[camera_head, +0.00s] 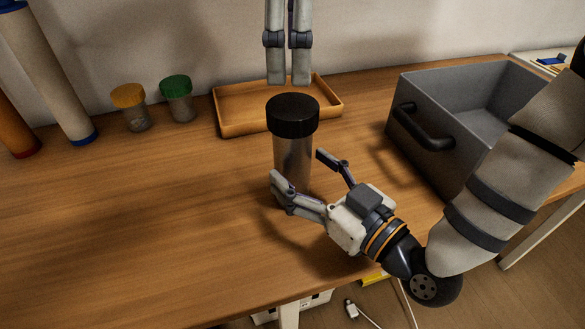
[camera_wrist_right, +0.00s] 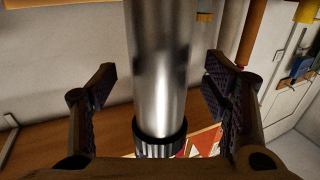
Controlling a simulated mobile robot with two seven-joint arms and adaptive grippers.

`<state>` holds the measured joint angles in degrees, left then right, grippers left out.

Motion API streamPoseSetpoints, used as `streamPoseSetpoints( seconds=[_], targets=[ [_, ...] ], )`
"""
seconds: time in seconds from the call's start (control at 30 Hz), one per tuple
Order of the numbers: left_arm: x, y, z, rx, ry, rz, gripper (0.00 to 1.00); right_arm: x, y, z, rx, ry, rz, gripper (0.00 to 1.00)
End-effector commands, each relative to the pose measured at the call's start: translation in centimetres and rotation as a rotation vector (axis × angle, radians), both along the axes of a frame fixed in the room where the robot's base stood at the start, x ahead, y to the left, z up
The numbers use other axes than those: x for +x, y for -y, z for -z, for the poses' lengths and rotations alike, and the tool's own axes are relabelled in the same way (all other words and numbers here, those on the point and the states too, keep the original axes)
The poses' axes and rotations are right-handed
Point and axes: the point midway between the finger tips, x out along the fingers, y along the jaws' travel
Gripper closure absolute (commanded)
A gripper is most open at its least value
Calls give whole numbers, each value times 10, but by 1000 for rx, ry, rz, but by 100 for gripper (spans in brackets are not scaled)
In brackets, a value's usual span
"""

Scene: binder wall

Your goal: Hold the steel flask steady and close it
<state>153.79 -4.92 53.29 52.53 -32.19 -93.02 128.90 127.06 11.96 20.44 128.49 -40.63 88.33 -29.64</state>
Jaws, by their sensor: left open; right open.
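The steel flask (camera_head: 291,158) stands upright on the table, with a black ribbed cap (camera_head: 292,115) on its top. My right gripper (camera_head: 299,168) is open, with one finger on each side of the flask's lower body. In the right wrist view the steel body (camera_wrist_right: 160,70) stands between my two fingers (camera_wrist_right: 160,85), with a gap on both sides. A dark ribbed band shows at its lower end in that view. My left gripper (camera_head: 289,83) points down, open and empty, its narrowly spaced fingertips just above the cap in the picture. I cannot tell the exact height gap.
A shallow wooden tray (camera_head: 232,122) lies behind the flask. A grey bin (camera_head: 430,150) with a black handle stands at right. Jars with an orange lid (camera_head: 128,95) and a green lid (camera_head: 176,85) stand back left, near tall tubes (camera_head: 50,75). The table's front left is clear.

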Motion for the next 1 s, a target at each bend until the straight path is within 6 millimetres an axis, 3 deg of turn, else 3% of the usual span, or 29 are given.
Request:
streamPoseSetpoints(
  seconds=[0.2, 0.47, 0.77, 0.9, 1.0],
  targets=[
    [0, 0, 0, 0, 0, 0, 25, 12, -11, 0, 0, -1, 0, 31],
    [0, 0, 0, 0, 0, 0, 25, 13, -11, 0, 0, -1, 0, 31],
    [0, 0, 0, 0, 0, 0, 25, 13, -11, 0, -1, -1, 0, 96],
    [0, 0, 0, 0, 0, 46, 25, 13, -11, 0, -1, -1, 0, 100],
    [0, 0, 0, -1, -1, 251, 25, 13, -11, 0, -1, -1, 0, 100]
  ],
)
